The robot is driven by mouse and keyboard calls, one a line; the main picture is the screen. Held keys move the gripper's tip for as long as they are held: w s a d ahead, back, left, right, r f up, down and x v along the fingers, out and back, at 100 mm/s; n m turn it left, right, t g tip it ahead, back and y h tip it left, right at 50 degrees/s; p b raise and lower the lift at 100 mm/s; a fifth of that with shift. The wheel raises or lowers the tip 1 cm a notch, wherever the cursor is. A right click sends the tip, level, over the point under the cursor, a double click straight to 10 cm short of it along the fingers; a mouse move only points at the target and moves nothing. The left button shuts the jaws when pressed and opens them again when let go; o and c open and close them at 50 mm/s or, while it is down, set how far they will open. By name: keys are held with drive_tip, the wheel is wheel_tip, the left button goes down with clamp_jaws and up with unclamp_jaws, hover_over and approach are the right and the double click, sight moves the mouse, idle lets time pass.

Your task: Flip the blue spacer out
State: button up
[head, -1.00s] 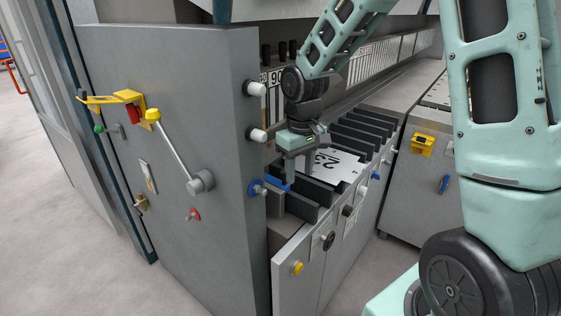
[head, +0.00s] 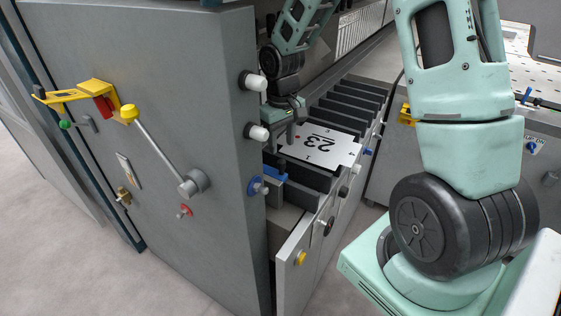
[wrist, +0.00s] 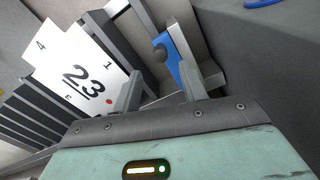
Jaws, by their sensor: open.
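The blue spacer (head: 274,174) sits at the near end of the row of dark dividers, beside the grey cabinet wall. In the wrist view the blue spacer (wrist: 178,50) stands out as a flat blue strip with a dark round knob on its left side. My gripper (head: 291,133) is open and empty, above and a little behind the spacer. In the wrist view my gripper's fingers (wrist: 160,75) are spread, with the spacer beyond them, nearer the right finger. No contact with the spacer is visible. The spacer's lower part is hidden in the head view.
A white plate marked 23 (head: 320,146) lies among several dark dividers (head: 345,104). White-capped knobs (head: 255,82) stick out close to my gripper.

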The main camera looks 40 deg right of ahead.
sight(282, 161)
wheel_tip(282, 161, down, 8)
drive_tip(key=shift+f+p, duration=0.2)
drive_tip(key=shift+p, duration=0.5)
clamp_jaws()
drive_tip(key=shift+f+b, duration=0.1)
drive_tip(key=shift+b, duration=0.2)
